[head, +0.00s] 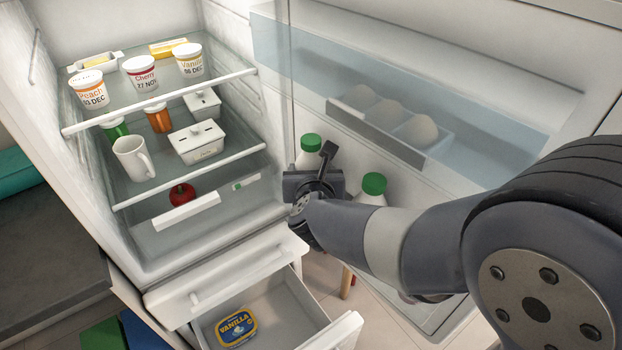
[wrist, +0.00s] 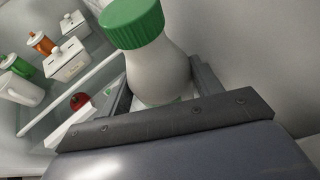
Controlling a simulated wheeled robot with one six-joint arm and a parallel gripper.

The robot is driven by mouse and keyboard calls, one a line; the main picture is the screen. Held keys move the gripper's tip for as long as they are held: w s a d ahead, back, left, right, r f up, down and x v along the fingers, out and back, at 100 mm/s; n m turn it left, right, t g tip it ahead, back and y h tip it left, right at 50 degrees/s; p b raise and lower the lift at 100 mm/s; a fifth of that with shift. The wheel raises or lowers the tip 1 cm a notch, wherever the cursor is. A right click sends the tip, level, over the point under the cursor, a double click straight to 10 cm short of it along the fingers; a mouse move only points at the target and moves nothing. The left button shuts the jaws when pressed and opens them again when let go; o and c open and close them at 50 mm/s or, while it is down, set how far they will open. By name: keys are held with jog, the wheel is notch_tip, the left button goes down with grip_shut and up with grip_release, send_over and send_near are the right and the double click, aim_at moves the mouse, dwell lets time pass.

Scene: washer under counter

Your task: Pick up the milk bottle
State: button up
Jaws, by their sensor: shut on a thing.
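A white milk bottle with a green cap (wrist: 150,65) stands large in the wrist view, between the fingers of my gripper (wrist: 160,95). In the head view its green cap and neck (head: 309,148) show just behind my gripper (head: 316,178), by the open fridge door. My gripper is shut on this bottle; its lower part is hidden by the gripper. A second white bottle with a green cap (head: 372,188) stands to the right of my gripper in the door, partly hidden by my arm.
The fridge door (head: 480,60) is open, with an egg tray (head: 405,135) above the bottles. Glass shelves hold yogurt cups (head: 140,73), a mug (head: 133,158) and white containers (head: 198,143). A red apple (head: 182,194) lies lower. An open drawer (head: 285,310) below holds a vanilla tub (head: 236,327).

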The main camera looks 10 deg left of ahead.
jog(key=shift+c, duration=0.8)
jog(key=shift+r, duration=0.2)
